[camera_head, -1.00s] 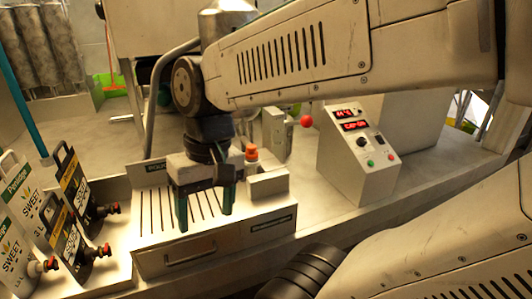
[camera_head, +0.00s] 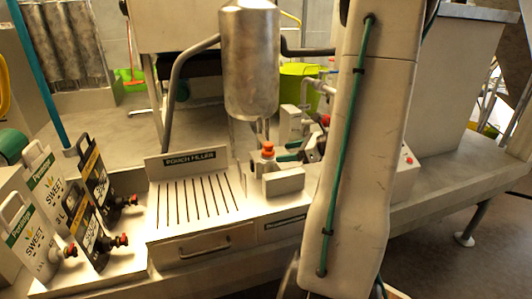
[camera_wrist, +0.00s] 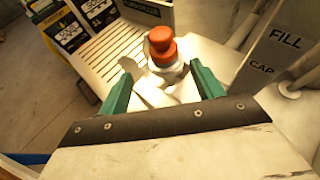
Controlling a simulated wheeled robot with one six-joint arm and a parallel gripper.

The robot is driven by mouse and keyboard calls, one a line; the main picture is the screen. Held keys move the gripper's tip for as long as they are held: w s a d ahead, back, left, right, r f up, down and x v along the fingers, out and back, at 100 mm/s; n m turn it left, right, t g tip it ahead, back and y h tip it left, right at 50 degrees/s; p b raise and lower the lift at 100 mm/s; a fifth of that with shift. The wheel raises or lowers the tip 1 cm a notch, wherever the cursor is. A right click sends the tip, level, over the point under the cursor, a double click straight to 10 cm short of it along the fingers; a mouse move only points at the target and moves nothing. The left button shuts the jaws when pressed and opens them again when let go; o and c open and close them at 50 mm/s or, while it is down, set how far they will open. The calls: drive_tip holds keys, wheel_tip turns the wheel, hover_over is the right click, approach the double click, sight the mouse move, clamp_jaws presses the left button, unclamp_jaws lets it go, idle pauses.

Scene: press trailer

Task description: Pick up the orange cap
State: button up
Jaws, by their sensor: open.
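The orange cap (camera_head: 267,149) stands upright in a small holder at the right end of the slotted filler tray. In the wrist view the cap (camera_wrist: 161,42) looks like two stacked red-orange pieces on a pale base. My gripper (camera_wrist: 161,72) is open and empty, with its green fingers spread to either side of the cap's line. The cap shows just beyond the fingertips, not gripped. In the head view the green fingers (camera_head: 288,152) are right beside the cap on its right, partly hidden by my arm.
The slotted tray (camera_head: 196,205) is empty. Bag-in-box cartons (camera_head: 40,228) with red taps stand at the left. A metal tank (camera_head: 249,70) with nozzles hangs behind and above the cap. A post marked FILL and CAP (camera_wrist: 272,45) stands close on the wrist view's right.

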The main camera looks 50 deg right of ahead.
sight(272, 152)
drive_tip(key=shift+w+d+r+m, duration=0.1)
drive_tip(key=shift+w+d+m, duration=0.15)
drive_tip(key=shift+d+m, duration=0.1)
drive_tip(key=x, duration=0.7)
drive_tip(key=shift+w+a+r, duration=0.15)
drive_tip(key=shift+w+a, duration=0.1)
drive_tip(key=shift+w, duration=0.1)
drive_tip(key=c, duration=1.1)
